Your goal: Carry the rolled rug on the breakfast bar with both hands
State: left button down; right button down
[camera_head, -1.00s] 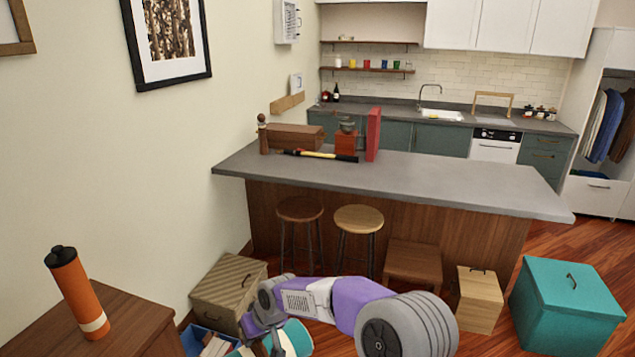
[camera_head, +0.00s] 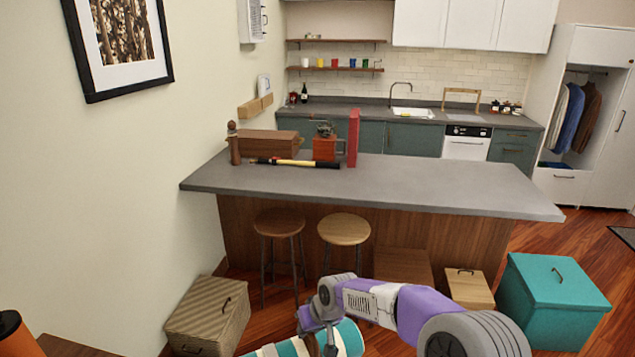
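The rolled rug (camera_head: 349,338), a roll with teal and cream stripes, shows at the bottom edge of the view, partly cut off. My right arm comes in from the lower right. Its gripper (camera_head: 328,343) is at the roll near its right end and appears shut on it, though the fingertips are partly hidden. My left gripper is not in view. The breakfast bar (camera_head: 430,185) has a grey top and wooden front and stands ahead, beyond the rug.
On the bar's back left are a wooden box (camera_head: 262,143), a yellow-and-black tool (camera_head: 293,162), a grinder (camera_head: 325,145) and a red book (camera_head: 353,138). The bar's right is clear. Two stools (camera_head: 344,229), a striped box (camera_head: 209,314) and a teal chest (camera_head: 553,300) stand before it.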

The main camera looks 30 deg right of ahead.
aim_at(284, 177)
jog(key=z, duration=0.4)
jog(key=i, duration=0.75)
jog(key=z, duration=0.45)
jog(key=i, duration=1.35)
jog(key=u, duration=0.1)
